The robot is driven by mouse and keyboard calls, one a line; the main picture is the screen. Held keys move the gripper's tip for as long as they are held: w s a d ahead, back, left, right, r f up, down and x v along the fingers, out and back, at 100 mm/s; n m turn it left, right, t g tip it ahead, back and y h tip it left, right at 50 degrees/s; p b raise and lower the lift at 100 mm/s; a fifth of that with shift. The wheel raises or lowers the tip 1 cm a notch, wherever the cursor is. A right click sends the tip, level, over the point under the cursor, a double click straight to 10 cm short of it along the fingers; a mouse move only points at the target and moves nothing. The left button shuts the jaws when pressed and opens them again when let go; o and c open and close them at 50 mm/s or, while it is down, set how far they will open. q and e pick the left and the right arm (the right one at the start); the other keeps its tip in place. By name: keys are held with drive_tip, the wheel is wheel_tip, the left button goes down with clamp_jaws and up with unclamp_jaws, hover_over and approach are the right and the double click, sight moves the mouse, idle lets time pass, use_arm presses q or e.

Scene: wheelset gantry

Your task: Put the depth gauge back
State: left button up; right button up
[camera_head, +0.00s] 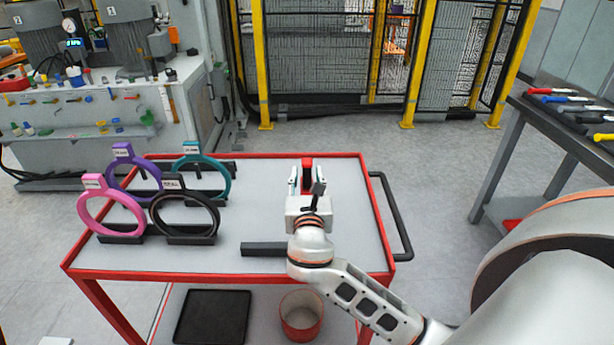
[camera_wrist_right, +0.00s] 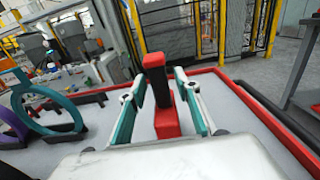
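My right gripper (camera_head: 307,178) is over the back right part of the red-edged trolley (camera_head: 340,250). Its two fingers are apart in the right wrist view (camera_wrist_right: 160,105). A red and black upright piece (camera_wrist_right: 166,122) shows between them, with a gap to each finger; its red top also shows in the head view (camera_head: 307,165). It may be the depth gauge, but I cannot tell for sure. Its lower end is hidden behind the gripper. My left gripper is out of view.
Pink (camera_head: 98,205), purple (camera_head: 123,160), teal (camera_head: 203,165) and black (camera_head: 172,200) rings stand on the trolley's left. A dark bar (camera_head: 263,249) lies near its front edge. A bench (camera_head: 520,110) with several tools is at right. The trolley's middle is clear.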

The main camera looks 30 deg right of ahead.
drive_tip(key=shift+r, duration=0.1)
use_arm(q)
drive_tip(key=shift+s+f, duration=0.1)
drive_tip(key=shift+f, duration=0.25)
use_arm(e)
drive_tip(key=v, duration=1.2)
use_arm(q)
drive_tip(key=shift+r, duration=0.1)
